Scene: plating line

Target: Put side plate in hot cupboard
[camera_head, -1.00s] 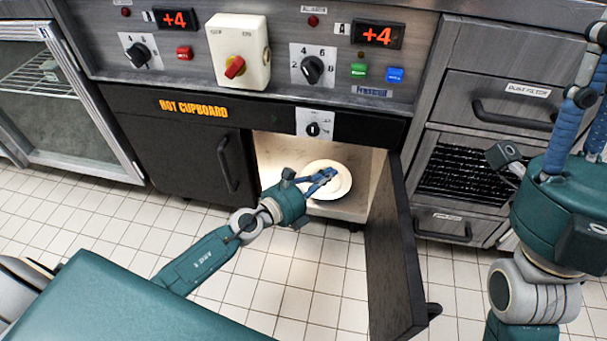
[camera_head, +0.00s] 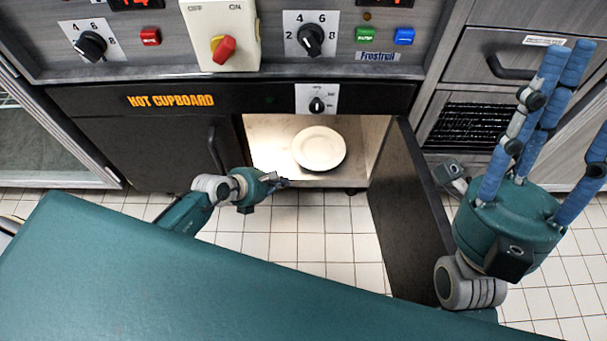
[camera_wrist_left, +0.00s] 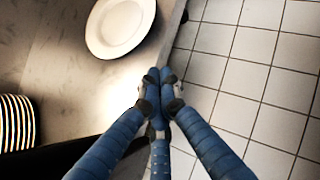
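The white side plate (camera_head: 319,148) lies flat inside the hot cupboard (camera_head: 265,150), behind its open right door. It also shows in the left wrist view (camera_wrist_left: 120,24), lying on the cupboard floor. My left gripper (camera_head: 284,183) is just outside the front edge of the cupboard, left of and below the plate, and apart from it. In the left wrist view its fingertips (camera_wrist_left: 159,78) are together with nothing between them. My right gripper (camera_head: 565,90) is raised at the right, its blue fingers spread and empty.
The open cupboard door (camera_head: 405,210) juts out between my two arms. A stack of plates (camera_wrist_left: 16,123) stands deeper in the cupboard in the left wrist view. The left cupboard door (camera_head: 150,155) is closed. Tiled floor (camera_head: 310,235) is clear in front.

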